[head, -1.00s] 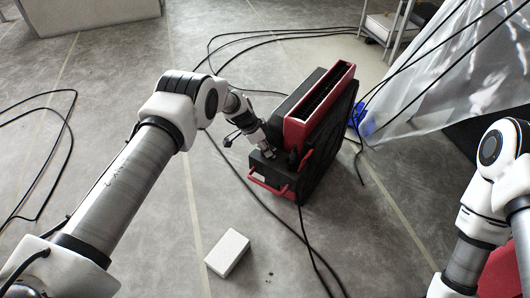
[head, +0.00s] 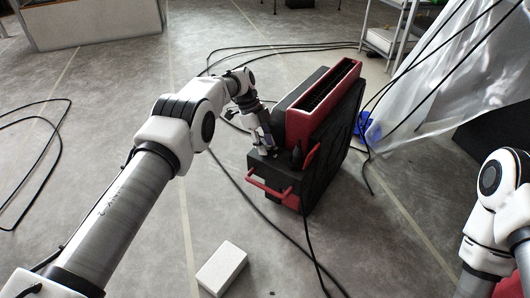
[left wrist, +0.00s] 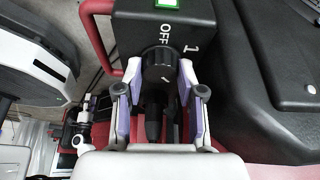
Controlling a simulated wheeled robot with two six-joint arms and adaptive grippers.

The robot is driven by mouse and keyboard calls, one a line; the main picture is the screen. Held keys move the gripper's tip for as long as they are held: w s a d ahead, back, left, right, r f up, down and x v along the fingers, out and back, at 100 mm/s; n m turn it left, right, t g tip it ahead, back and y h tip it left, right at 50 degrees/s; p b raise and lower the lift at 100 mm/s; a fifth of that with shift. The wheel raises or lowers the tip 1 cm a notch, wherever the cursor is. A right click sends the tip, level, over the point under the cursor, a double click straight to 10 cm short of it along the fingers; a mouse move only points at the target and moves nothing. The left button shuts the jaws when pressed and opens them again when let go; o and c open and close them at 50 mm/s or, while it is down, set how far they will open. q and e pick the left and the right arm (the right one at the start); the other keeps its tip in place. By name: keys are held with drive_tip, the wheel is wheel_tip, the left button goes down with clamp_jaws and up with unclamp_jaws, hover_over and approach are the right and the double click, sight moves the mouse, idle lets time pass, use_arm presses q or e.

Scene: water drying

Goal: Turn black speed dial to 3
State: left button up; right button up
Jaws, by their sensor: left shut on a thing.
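The black speed dial (left wrist: 157,66) shows in the left wrist view, on the black panel of a red-and-black machine (head: 320,120). White "OFF" and "1" markings lie above it and to its upper right. A small white mark shows on its face; I cannot tell which setting it points at. My left gripper (left wrist: 160,76) is shut on the dial, one finger on each side. In the head view my left gripper (head: 267,142) is at the machine's top front corner and hides the dial. My right gripper is out of view.
A lit green switch (left wrist: 168,3) sits above the dial. A red handle (head: 270,190) juts from the machine's front. A white block (head: 222,268) and black cables (head: 240,185) lie on the floor. Clear plastic sheeting (head: 445,70) hangs at the right.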

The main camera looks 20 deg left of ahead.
use_arm(q)
drive_tip(key=shift+f+m+b, duration=0.15)
drive_tip(key=shift+m+b, duration=0.25)
drive_tip(key=shift+b, duration=0.05)
drive_tip(key=o, duration=1.1)
drive_tip(key=shift+o, duration=0.2)
